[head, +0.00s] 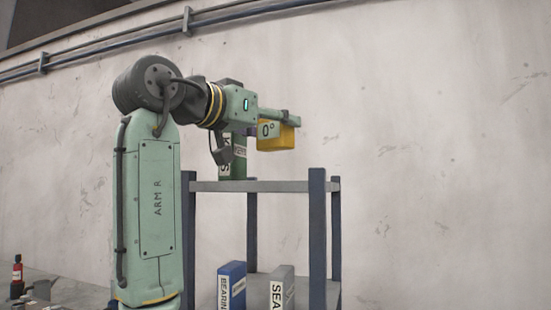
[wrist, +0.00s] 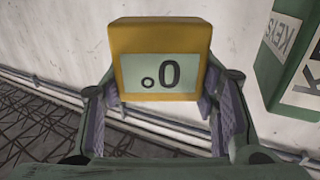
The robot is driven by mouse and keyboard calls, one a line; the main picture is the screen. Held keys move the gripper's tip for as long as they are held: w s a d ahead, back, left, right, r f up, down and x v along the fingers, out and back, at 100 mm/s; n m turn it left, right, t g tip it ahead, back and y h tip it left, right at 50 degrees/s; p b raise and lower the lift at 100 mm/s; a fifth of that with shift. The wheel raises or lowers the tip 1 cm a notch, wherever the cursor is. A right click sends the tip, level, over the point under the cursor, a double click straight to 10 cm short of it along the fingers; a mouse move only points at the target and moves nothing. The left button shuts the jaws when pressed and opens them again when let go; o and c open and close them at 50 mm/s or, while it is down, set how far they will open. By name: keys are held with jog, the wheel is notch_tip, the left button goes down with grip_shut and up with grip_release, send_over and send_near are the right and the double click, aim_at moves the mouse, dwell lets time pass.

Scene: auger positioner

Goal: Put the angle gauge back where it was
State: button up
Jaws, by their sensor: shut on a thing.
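The angle gauge (head: 286,139) is a yellow block with a pale display reading 0°. My gripper (head: 284,119) is shut on it and holds it in the air, above the level of the rack's top shelf (head: 285,186) in the head view. A gap shows between the gauge's underside and the shelf. In the wrist view the gauge (wrist: 160,38) sits between the purple-padded fingers, its display facing the camera and upside down. I cannot tell how far in front of or behind the shelf it is.
A green KEYS box (head: 238,160) stands on the top shelf's left end, partly hidden by my wrist. A blue BEARINGS box (head: 232,285) and a grey SEALS box (head: 281,288) stand lower in the rack. The top shelf's right part is bare. A wall is behind.

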aim_at(272, 149)
jog(key=shift+d+f, duration=0.1)
jog(key=shift+f, duration=2.55)
jog(key=shift+f, duration=0.2)
jog(key=o, duration=1.1)
jog(key=shift+r, duration=0.2)
jog(key=shift+s+a+f, duration=0.1)
jog(key=shift+s+a, duration=0.15)
jog(key=b+v, duration=0.3)
jog(key=v, duration=0.8)
jog(key=shift+s+a+b, duration=0.15)
jog(key=shift+s+b, duration=0.05)
jog(key=shift+b, duration=0.2)
